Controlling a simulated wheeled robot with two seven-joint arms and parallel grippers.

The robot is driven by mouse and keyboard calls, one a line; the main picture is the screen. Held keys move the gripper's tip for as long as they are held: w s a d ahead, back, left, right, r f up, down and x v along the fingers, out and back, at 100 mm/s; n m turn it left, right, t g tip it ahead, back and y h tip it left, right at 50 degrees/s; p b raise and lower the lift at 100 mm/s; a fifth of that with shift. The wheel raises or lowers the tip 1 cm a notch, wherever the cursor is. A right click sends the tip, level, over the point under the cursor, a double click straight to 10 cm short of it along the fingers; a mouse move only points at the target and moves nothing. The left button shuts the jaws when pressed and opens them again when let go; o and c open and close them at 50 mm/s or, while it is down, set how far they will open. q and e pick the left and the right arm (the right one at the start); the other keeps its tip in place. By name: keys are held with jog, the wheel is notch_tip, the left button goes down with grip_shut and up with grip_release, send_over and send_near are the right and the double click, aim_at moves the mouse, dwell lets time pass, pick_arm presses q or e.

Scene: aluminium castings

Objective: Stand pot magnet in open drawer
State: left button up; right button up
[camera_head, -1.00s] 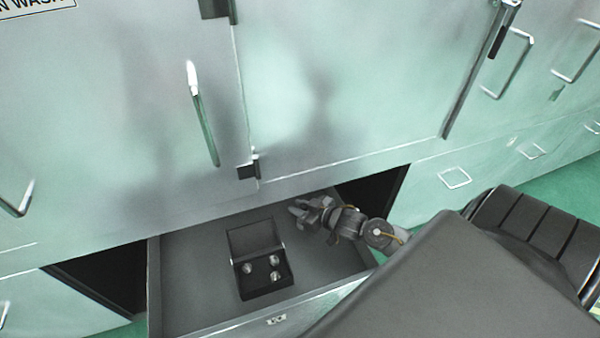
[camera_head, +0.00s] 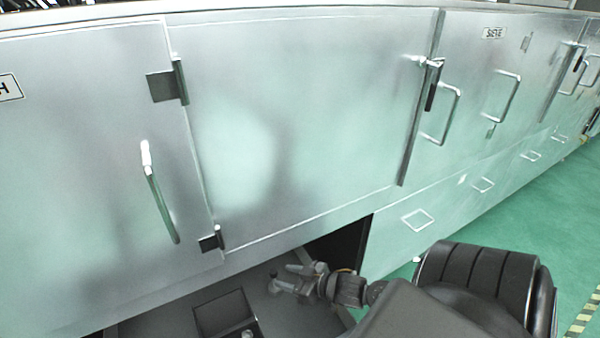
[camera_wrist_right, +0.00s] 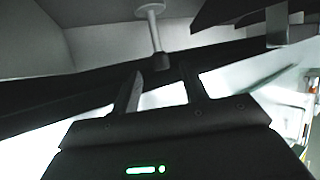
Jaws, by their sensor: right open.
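The open drawer (camera_head: 185,322) shows at the bottom of the head view, its front cut off by the frame. My right gripper (camera_head: 283,278) is over the drawer's right part, near the cabinet face. In the right wrist view my right gripper (camera_wrist_right: 161,72) has its two fingers apart. Just beyond the fingertips is a pale disc on a thin stem with a dark end, which looks like the pot magnet (camera_wrist_right: 154,32). It appears free of the fingers; whether it touches the drawer floor I cannot tell. My left gripper is not in view.
A dark open case (camera_head: 226,314) lies in the drawer left of my right gripper, its lower part cut off. The cabinet wall (camera_head: 300,130) with doors and handles rises behind the drawer. A dark opening (camera_head: 345,245) lies beside the drawer at right.

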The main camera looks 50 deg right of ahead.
jog(key=shift+v, duration=2.15)
